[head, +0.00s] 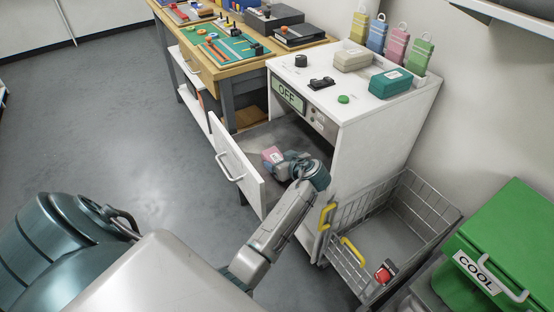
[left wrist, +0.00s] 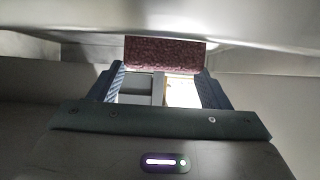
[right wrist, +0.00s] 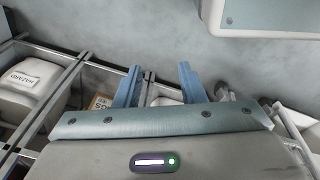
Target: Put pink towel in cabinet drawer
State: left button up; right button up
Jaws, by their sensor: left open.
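The pink towel (head: 271,155) is a small folded block inside the pulled-out drawer (head: 236,160) of the white cabinet (head: 375,125). My left gripper (head: 281,162) is down in the drawer, right beside the towel. In the left wrist view the towel (left wrist: 165,52) looks dark red and shaded, at the tips of the left fingers (left wrist: 160,85), which stand wide apart. Whether they touch it I cannot tell. My right gripper shows only in the right wrist view (right wrist: 160,85), with its fingers apart and nothing between them.
A wire basket (head: 437,213) with yellow handles stands right of the drawer, near a green COOL box (head: 515,235). A wooden workbench (head: 220,72) with tools stands behind left. A bin marked HAZARD (right wrist: 25,95) shows in the right wrist view. Floor left of the drawer is clear.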

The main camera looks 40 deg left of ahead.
pick_arm(q)
jog(key=v, duration=0.9)
jog(key=shift+d+b, duration=0.2)
jog(key=shift+b, duration=0.1)
pick_arm(e)
jog(key=w+r, duration=0.2)
jog(key=r, duration=0.1)
jog(key=shift+w+a+r, duration=0.1)
jog(key=shift+w+r, duration=0.05)
jog(key=shift+w, duration=0.1)
